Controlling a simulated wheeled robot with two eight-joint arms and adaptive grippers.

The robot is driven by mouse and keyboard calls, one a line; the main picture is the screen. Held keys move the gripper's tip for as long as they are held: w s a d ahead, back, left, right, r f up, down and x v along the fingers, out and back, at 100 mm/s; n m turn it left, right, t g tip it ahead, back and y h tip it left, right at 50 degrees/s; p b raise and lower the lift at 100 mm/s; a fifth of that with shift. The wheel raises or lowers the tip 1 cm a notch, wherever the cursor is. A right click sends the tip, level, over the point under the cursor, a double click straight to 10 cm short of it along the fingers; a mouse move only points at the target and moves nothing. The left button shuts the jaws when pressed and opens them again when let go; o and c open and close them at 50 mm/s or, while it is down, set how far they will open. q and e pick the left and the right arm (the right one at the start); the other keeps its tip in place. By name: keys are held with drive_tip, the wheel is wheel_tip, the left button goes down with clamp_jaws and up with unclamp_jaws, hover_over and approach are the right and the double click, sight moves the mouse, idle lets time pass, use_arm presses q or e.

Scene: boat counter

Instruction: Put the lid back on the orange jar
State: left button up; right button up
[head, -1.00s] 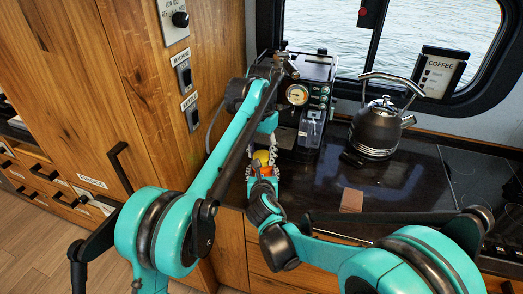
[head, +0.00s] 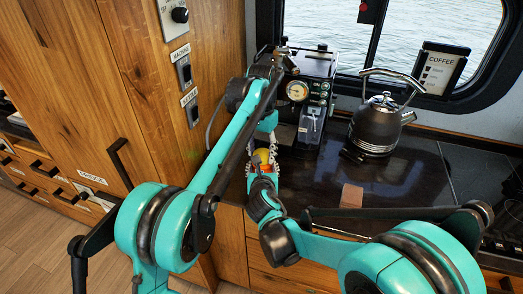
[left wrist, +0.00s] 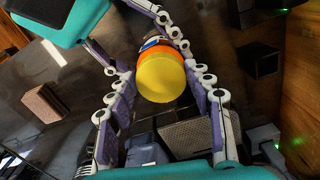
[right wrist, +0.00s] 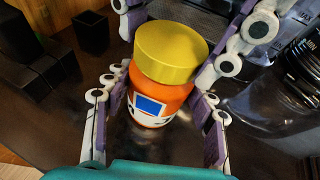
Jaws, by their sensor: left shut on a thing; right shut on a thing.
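The orange jar (right wrist: 158,104) has a white and blue label. Its yellow lid (right wrist: 171,52) sits at its mouth in the right wrist view, with no clear gap between them. In the left wrist view the lid (left wrist: 162,80) faces the camera and hides most of the jar (left wrist: 157,47). My left gripper (left wrist: 163,82) is shut on the lid. My right gripper (right wrist: 155,95) is shut on the jar, from the opposite side. In the head view both grippers meet around the jar and lid (head: 262,157), which are mostly hidden by fingers.
A coffee machine (head: 314,75) stands just behind the grippers. A black kettle (head: 377,124) is to its right, and a small brown block (head: 351,196) lies near the counter's front edge. A wooden cabinet (head: 90,90) rises at the left.

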use_arm(q)
drive_tip(key=shift+f, duration=0.1)
drive_tip(key=m, duration=0.4)
drive_tip(key=shift+w, duration=0.1)
drive_tip(key=m, duration=0.4)
drive_tip(key=shift+w+a+m, duration=0.1)
drive_tip(key=shift+m, duration=0.3)
drive_tip(key=m, duration=0.7)
drive_tip(key=shift+w, duration=0.15)
drive_tip(key=m, duration=0.7)
drive_tip(key=shift+w, duration=0.15)
drive_tip(key=m, duration=0.4)
drive_tip(key=shift+d, duration=0.2)
drive_tip(key=m, duration=0.3)
drive_tip(key=shift+m, duration=0.4)
